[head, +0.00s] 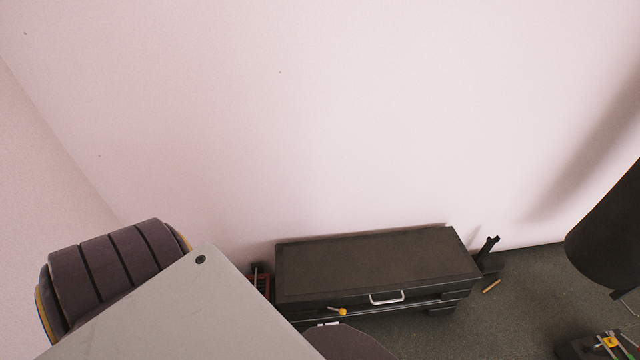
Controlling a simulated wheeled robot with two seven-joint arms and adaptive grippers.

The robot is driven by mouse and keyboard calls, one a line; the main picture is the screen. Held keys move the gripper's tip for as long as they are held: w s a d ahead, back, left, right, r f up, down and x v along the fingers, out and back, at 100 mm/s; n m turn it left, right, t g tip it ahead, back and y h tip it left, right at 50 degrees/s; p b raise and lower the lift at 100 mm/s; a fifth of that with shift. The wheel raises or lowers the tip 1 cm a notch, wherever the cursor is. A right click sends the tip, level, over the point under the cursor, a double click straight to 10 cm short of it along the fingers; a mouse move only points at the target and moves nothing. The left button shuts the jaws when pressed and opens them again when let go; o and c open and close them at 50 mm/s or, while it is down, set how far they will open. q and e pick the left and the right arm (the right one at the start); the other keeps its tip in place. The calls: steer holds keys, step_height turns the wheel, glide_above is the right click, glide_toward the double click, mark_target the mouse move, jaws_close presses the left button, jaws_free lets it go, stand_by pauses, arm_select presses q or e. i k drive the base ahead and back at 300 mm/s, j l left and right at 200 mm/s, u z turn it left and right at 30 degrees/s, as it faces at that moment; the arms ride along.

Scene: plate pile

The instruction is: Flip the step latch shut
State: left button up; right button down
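A low black chest or bench (375,262) stands on the floor against the wall, right of centre. On its front is a silver handle (387,298). A small lever with a yellow knob (342,311) sticks out at the lower front left; it may be the latch, but I cannot tell whether it is flipped open or shut. The chest's lower front is partly hidden by the grey table and a dark rounded shape. Neither of my grippers can be made out in the head view.
A grey tabletop (180,310) fills the lower left, beside a dark padded chair (110,265). A dark cylinder (607,225) is at the right edge. A yellow-and-black object (608,342) lies bottom right. Floor (520,305) right of the chest is mostly open.

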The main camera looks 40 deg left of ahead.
mark_target(343, 311)
steer(key=u, duration=1.1)
steer(key=k+l, duration=0.15)
steer(key=l, duration=0.15)
steer(key=k+l, duration=0.15)
steer(key=l, duration=0.15)
